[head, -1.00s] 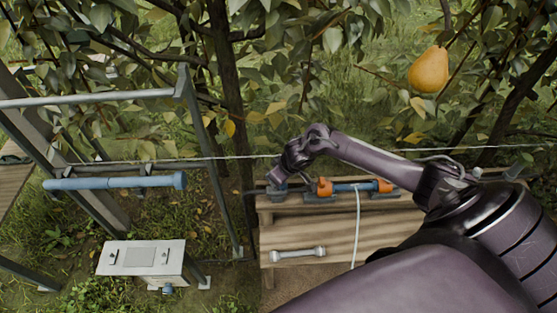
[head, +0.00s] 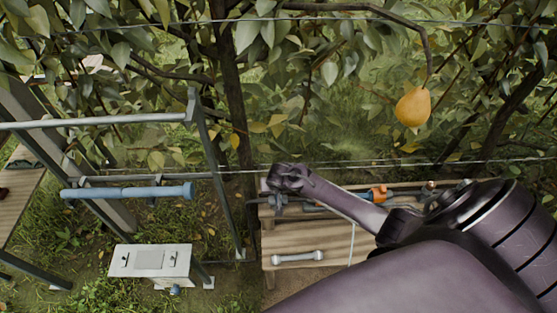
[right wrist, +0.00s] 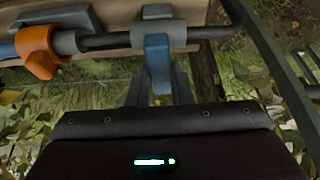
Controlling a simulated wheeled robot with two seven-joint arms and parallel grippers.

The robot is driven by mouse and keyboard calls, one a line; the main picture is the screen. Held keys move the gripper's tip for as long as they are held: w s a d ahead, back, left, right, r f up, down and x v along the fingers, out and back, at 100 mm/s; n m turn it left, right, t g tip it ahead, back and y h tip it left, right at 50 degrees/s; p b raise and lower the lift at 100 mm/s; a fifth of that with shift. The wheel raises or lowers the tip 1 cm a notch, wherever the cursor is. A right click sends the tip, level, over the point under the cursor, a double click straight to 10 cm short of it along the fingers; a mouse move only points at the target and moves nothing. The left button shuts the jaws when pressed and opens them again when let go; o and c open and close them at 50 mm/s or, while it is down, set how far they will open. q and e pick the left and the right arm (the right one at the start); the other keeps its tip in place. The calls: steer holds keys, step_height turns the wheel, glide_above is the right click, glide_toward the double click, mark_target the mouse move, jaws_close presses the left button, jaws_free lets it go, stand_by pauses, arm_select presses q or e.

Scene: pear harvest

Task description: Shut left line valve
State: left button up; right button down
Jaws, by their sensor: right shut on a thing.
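The left line valve has a grey body (right wrist: 157,32) on a dark pipe (right wrist: 110,41), with a blue lever (right wrist: 158,65) standing across the pipe in the right wrist view. My right gripper (right wrist: 159,86) has one finger on each side of the blue lever and is shut on it. In the head view the line (head: 322,209) runs along the back of the wooden bench, and my right arm hides much of it. The valve lever and my right fingertips cannot be made out there. My left gripper is not in view.
A grey bar (head: 298,256) lies on the bench (head: 335,238). A metal frame with a blue tube (head: 125,192) and a white box (head: 150,261) stand left. A pear (head: 413,107) hangs above.

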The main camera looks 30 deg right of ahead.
steer(key=shift+d+m, duration=0.1)
steer(key=shift+m, duration=0.2)
steer(key=c, duration=1.3)
jaws_free()
steer(key=shift+v, duration=3.9)
